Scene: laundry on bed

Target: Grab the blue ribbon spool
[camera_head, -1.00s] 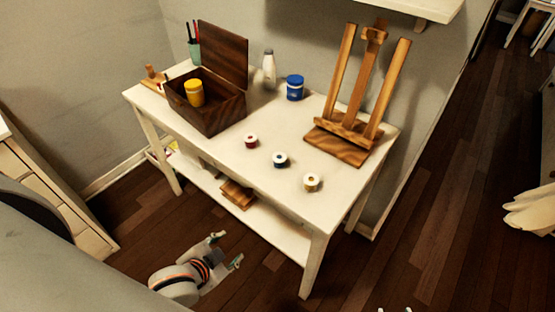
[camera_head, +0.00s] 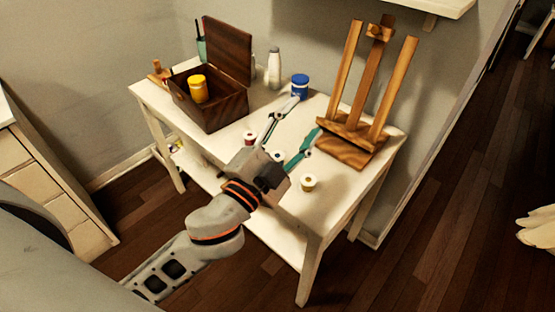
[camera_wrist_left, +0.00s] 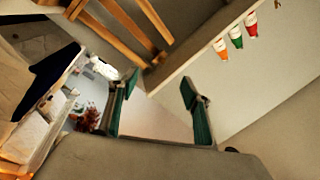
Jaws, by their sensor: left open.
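The blue ribbon spool (camera_head: 279,155) stands on the white table (camera_head: 240,215), mostly hidden behind my left gripper, with only a bit of its pale top showing. My left gripper (camera_head: 305,118) is open and empty. In the head view its fingers reach over the table past the spool, toward the back edge. I cannot tell how high above the table it is. In the left wrist view the two green-padded fingers (camera_wrist_left: 160,100) stand apart with nothing between them, and the spool does not show. My right gripper is out of view.
A red spool (camera_head: 249,138) and a yellow spool (camera_head: 308,183) stand on either side. A wooden easel (camera_head: 350,140) is at the right, an open wooden box (camera_head: 225,112) with a yellow jar (camera_head: 198,89) at the left. A blue jar (camera_head: 300,86) and white bottle (camera_head: 274,68) stand behind.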

